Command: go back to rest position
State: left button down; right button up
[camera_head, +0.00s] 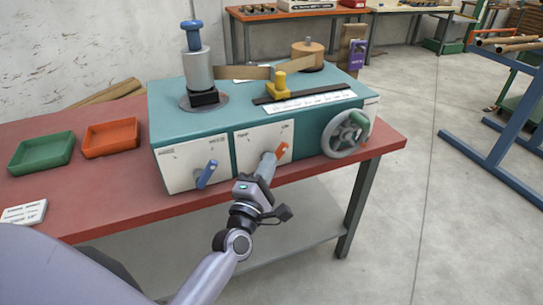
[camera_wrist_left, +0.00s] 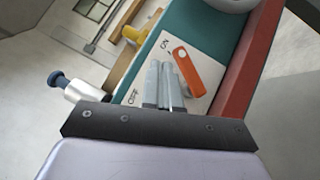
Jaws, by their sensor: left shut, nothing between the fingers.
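My left gripper (camera_head: 266,167) reaches up from the bottom of the head view to the front of the teal winder machine (camera_head: 220,121). Its fingers are shut and empty, just beside the orange lever (camera_head: 282,150) on the right white panel. In the left wrist view the shut fingers (camera_wrist_left: 164,84) point at that panel, with the orange lever (camera_wrist_left: 184,68) just right of their tips. I cannot tell if they touch it. A blue lever (camera_head: 207,174) sits on the left panel. My right gripper is not in view.
The machine stands on a red-topped table (camera_head: 95,205). A handwheel (camera_head: 345,135) sticks out at its front right. A green tray (camera_head: 42,153) and an orange tray (camera_head: 110,137) lie at left. A blue rack (camera_head: 490,150) stands at right, with clear floor between.

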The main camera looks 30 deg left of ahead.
pick_arm(q)
jog(key=shift+v, duration=0.8)
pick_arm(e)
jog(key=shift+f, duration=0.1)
pick_arm(q)
jog(key=s+d+f+m+g+h+p, duration=0.1)
jog(key=s+f+m+g, duration=0.4)
jog(key=s+f+m, duration=0.5)
jog(key=s+d+f+m+g+h, duration=0.3)
jog(key=s+f+m+g, duration=0.2)
jog(key=s+f+m, duration=0.4)
jog(key=s+m, duration=0.2)
jog(key=m, duration=0.3)
jog(key=shift+s+d+f+m+p, duration=0.2)
jog(key=shift+d+f+m+p, duration=0.1)
jog(key=shift+d+f+p, duration=0.1)
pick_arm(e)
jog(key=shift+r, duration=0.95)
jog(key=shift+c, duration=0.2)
